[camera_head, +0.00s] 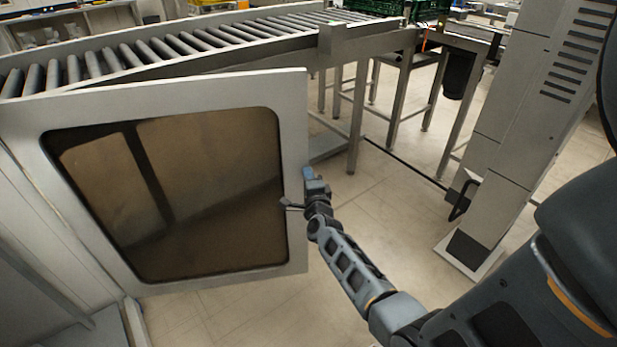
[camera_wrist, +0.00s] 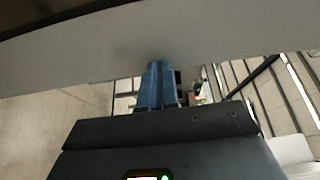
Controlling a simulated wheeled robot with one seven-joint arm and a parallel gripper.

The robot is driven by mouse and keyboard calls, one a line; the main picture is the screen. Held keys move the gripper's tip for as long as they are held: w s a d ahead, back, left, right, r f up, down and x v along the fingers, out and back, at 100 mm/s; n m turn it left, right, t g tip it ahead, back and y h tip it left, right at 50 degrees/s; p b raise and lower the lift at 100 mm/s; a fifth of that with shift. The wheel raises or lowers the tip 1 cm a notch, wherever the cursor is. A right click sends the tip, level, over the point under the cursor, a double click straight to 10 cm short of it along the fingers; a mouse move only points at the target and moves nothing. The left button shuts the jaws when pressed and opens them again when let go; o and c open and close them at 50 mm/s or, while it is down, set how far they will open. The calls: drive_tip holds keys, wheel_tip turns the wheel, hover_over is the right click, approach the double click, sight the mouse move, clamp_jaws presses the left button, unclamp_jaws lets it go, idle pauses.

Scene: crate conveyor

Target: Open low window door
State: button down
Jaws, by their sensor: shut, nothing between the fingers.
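The low window door (camera_head: 296,130) has a pale grey frame around a dark tinted pane. It fills the left of the head view and stands swung out from the grey panelling at the far left, with floor showing below it. A small dark lever (camera_head: 290,205) shows at its right edge, next to my wrist. My gripper (camera_head: 311,180) is shut and empty at the door's right edge. In the wrist view, the blue fingers (camera_wrist: 158,72) are together, their tips at the pale door frame (camera_wrist: 215,35). Whether they touch it I cannot tell.
A roller conveyor (camera_head: 200,42) runs behind the door on metal legs (camera_head: 358,115). A tall grey column (camera_head: 510,130) with slots stands at right on a floor plate. Green crates (camera_head: 425,10) are at the back. Tiled floor (camera_head: 410,215) between door and column is clear.

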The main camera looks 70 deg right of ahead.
drive_tip(key=w+d+n+t+y+b, duration=0.3)
drive_tip(key=w+d+b, duration=0.9)
drive_tip(key=b, duration=1)
drive_tip(key=d, duration=0.4)
drive_tip(key=shift+d+t, duration=0.35)
drive_tip(key=shift+t, duration=0.05)
